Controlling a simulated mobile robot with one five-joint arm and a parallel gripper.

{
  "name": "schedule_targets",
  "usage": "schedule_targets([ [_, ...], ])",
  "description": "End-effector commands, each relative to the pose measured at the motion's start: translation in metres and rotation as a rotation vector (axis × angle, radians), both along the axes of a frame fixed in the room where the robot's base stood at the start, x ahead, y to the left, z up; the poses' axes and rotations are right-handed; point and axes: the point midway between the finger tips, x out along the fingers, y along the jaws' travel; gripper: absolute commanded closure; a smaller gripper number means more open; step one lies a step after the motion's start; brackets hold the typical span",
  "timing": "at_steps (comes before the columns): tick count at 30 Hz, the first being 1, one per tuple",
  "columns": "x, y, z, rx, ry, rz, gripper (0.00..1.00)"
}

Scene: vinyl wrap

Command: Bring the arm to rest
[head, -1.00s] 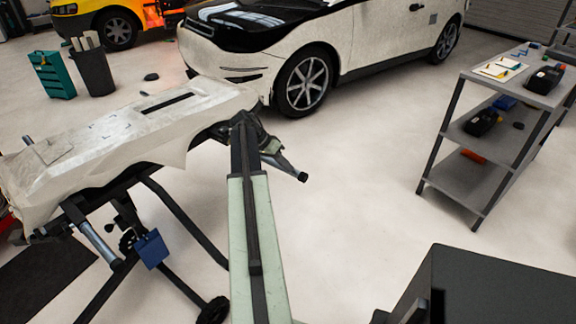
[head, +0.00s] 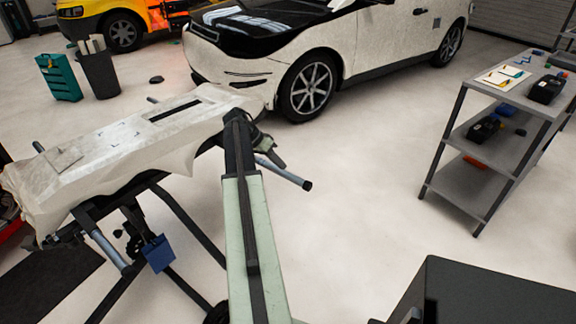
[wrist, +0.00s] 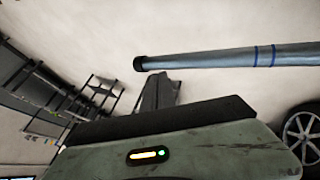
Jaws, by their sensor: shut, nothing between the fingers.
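My arm (head: 245,230) reaches forward from the bottom of the head view. My gripper (wrist: 160,92) shows in the wrist view as a dark tapered shape beyond the pale green arm housing. It looks shut and empty. In the head view the arm's end is beside the right end of a white-covered panel (head: 110,150) on a black stand. A grey stand bar (head: 285,172) sticks out just right of the arm's end. That bar also shows in the wrist view (wrist: 215,60), close to the gripper; I cannot tell whether they touch.
A white car (head: 375,40) stands behind the panel. A grey shelf cart (head: 490,135) with tools is at right. A teal case (head: 60,78) and a dark bin (head: 98,75) stand at back left. Open floor (head: 370,180) lies between arm and cart.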

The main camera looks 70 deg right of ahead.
Motion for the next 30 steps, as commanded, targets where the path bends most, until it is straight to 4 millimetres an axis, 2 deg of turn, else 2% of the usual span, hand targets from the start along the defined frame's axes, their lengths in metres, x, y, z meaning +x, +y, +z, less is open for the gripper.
schedule_targets([
  [1,0.008,0.002,0.019,0.000,-0.001,0.004,1.00],
  [6,0.022,0.008,0.035,0.000,-0.001,0.001,1.00],
  [20,0.031,0.013,0.036,0.000,-0.001,0.009,1.00],
  [23,0.062,0.027,0.045,0.000,-0.001,0.058,1.00],
  [26,0.124,0.064,0.059,0.001,0.000,0.160,1.00],
  [27,0.151,0.087,0.066,0.001,-0.001,0.210,1.00],
  [29,0.187,0.127,0.073,0.007,-0.008,0.286,1.00],
  [30,0.208,0.155,0.077,0.016,-0.018,0.334,1.00],
])
